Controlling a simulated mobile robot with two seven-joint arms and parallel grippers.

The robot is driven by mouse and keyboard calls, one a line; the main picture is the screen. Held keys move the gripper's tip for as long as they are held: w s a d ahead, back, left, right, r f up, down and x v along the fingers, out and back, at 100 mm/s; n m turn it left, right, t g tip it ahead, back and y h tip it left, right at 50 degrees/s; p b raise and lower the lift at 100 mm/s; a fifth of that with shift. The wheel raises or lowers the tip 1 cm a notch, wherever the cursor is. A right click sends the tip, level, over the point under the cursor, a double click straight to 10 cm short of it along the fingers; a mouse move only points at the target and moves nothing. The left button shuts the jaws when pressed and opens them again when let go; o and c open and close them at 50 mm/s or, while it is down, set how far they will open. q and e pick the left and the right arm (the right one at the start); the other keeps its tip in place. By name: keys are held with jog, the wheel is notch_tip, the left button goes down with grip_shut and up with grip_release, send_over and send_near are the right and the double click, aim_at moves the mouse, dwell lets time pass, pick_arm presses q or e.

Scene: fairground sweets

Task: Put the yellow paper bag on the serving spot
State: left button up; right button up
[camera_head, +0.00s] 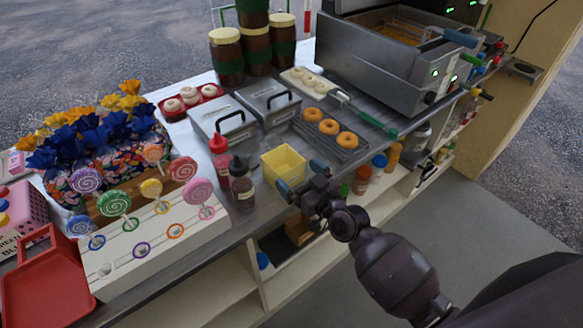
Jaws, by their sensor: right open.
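The yellow paper bag (283,158) stands upright with its open top up, near the front edge of the metal counter. My right gripper (301,177) reaches in from the lower right. Its two blue-tipped fingers are apart, at the near right side of the bag. I cannot tell whether the fingers touch the bag. No marked serving spot can be made out. My left gripper is not in view.
Red and dark sauce bottles (241,184) stand just left of the bag. Lidded metal bins (222,120) are behind it. A tray of doughnuts (330,145) lies to the right. A white lollipop stand (150,250) fills the counter at the left.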

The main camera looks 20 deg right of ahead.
jog(key=s+d+f+m+g+h, duration=0.1)
jog(key=s+d+f+g+h, duration=0.1)
jog(key=s, duration=0.5)
jog(key=s+d+f+m+g+h, duration=0.1)
jog(key=s+d+f+g+h, duration=0.1)
jog(key=s+d+f, duration=0.2)
jog(key=s+d+f+m+g+h, duration=0.1)
jog(key=s+d+f+h, duration=0.1)
jog(key=s+f, duration=0.6)
jog(key=s+d, duration=0.1)
jog(key=s, duration=0.3)
jog(key=shift+s+d+g, duration=0.15)
jog(key=shift+d+g, duration=0.25)
